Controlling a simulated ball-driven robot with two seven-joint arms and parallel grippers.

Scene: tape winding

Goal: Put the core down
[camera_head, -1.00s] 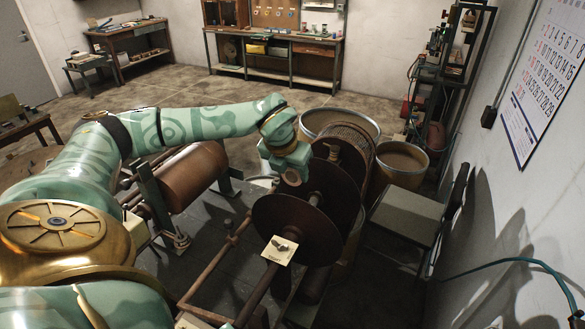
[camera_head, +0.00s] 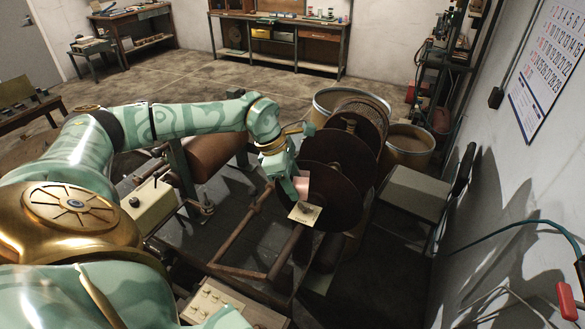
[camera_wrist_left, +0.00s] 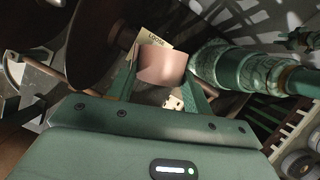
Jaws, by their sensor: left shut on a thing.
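The core (camera_wrist_left: 162,68) is a smooth pinkish cylinder between the two fingers of my left gripper (camera_wrist_left: 160,90) in the left wrist view. It also shows as a small pink patch (camera_head: 301,187) in the head view, where my left gripper (camera_head: 292,188) points down beside the large dark discs (camera_head: 333,197). The gripper is shut on the core. The far end of the core is hidden, and I cannot tell whether it touches the shaft. A pale card (camera_head: 305,214) reading "LOOSE" is just behind it. My right gripper is not seen.
A rusty roll (camera_head: 212,153) lies left of the discs. A cream control box (camera_head: 150,206) and a button panel (camera_head: 222,300) stand nearer. Drums (camera_head: 410,150) and a grey box-like surface (camera_head: 413,194) are to the right.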

